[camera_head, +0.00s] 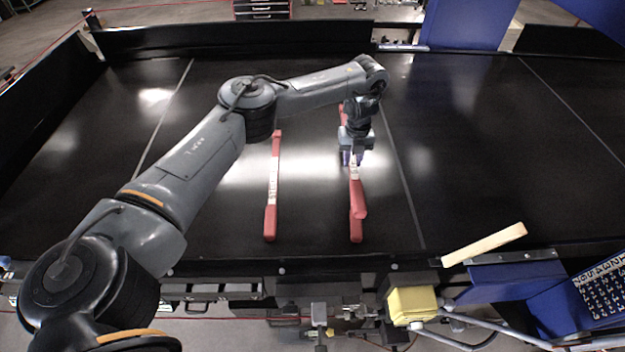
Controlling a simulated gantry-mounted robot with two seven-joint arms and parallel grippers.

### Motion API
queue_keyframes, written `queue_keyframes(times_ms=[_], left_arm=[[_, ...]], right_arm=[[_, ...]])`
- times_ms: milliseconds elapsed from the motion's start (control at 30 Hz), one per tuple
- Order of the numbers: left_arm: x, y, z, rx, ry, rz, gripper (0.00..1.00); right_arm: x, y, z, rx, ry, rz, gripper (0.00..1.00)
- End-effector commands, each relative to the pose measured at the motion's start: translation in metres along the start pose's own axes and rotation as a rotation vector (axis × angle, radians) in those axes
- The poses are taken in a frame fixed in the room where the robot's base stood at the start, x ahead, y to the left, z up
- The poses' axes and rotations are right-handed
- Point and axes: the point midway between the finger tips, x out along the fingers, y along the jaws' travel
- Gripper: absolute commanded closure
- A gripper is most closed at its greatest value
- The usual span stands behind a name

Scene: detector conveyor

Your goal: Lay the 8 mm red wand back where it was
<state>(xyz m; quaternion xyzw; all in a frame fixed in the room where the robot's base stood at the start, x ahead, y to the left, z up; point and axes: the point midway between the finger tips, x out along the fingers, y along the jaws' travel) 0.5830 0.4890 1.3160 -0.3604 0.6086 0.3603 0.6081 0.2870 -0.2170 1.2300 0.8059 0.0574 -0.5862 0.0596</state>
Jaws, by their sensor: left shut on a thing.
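My left gripper (352,158) reaches over the black belt and is shut on a red wand (358,198) with a white label band, held by its middle. The wand's far end shows partly behind the gripper. A second red end (356,229) shows just below and nearer than the held wand, in line with it; most of that piece is hidden, and I cannot tell whether the two touch. Another red wand with a white labelled middle (271,222) lies lengthwise on the belt to the left. Sizes are not readable. My right gripper is not in view.
The black conveyor belt (480,150) is bare on the right, with thin seam lines. A pale wooden bar (484,245) lies at the near right edge, by a yellow block (411,305) and blue panels. Dark side walls (230,38) bound the belt at the back and left.

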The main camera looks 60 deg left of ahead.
Motion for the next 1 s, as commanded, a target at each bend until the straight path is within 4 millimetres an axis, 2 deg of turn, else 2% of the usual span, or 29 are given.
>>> queue_keyframes(times_ms=[167, 300, 533, 767, 900, 1000], left_arm=[[0.016, 0.026, 0.002, -0.012, -0.001, 0.002, 1.00], [0.033, 0.055, 0.002, -0.013, -0.003, 0.002, 1.00], [0.061, 0.098, 0.002, -0.010, -0.004, 0.002, 1.00], [0.071, 0.117, 0.002, -0.008, -0.005, 0.000, 1.00], [0.073, 0.119, 0.002, -0.008, -0.005, 0.000, 1.00], [0.083, 0.119, 0.001, -0.007, -0.003, 0.002, 1.00]], right_arm=[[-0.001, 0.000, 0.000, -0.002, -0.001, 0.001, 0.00], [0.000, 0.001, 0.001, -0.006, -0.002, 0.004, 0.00], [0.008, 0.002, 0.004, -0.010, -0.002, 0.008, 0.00], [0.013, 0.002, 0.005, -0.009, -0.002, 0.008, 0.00], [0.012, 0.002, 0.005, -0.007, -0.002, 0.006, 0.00], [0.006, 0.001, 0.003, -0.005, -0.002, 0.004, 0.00]])
